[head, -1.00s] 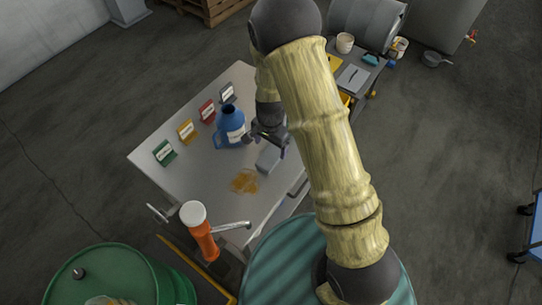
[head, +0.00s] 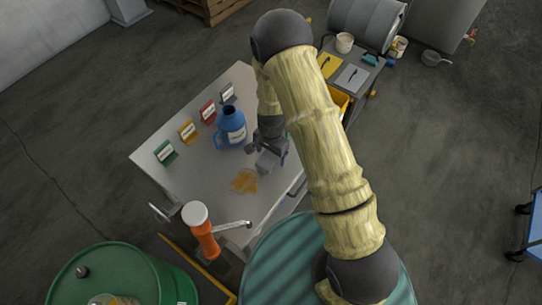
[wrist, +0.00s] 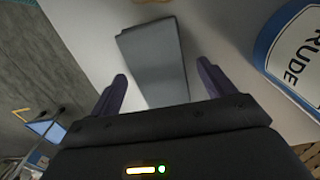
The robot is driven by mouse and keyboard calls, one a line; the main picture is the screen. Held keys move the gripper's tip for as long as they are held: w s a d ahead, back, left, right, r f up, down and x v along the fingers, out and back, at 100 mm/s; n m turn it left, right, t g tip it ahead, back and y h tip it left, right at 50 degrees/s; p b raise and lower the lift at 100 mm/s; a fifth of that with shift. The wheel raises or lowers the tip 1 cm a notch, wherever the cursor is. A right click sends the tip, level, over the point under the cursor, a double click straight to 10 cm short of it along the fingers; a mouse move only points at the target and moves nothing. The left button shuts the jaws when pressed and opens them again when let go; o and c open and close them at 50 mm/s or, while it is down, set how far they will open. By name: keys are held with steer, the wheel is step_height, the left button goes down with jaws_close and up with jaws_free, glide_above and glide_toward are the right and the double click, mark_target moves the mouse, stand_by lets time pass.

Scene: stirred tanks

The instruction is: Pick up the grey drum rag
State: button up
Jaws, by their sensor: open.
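The grey drum rag (wrist: 153,60) is a folded grey block lying on the table top. In the wrist view it sits just beyond and partly between my two fingertips, nearer the top of the picture. In the head view the rag (head: 268,163) shows at the end of my arm, partly covered by it. My gripper (wrist: 163,88) is open, with one dark finger on each side and nothing held. It also shows in the head view (head: 268,152) close to the rag; whether the fingers touch it I cannot tell.
A blue jug (head: 231,127) stands close to the rag; its label fills the right of the wrist view (wrist: 296,50). An orange-brown spill (head: 244,181) lies on the table (head: 195,185) near the rag. Several coloured label stands (head: 188,131) line the far edge. A green drum (head: 120,272) stands lower left.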

mark_target(271, 155)
stand_by(0.4)
steer(key=c, duration=1.1)
steer(key=shift+c, duration=0.2)
step_height(271, 155, up, 10)
steer(key=b, duration=0.1)
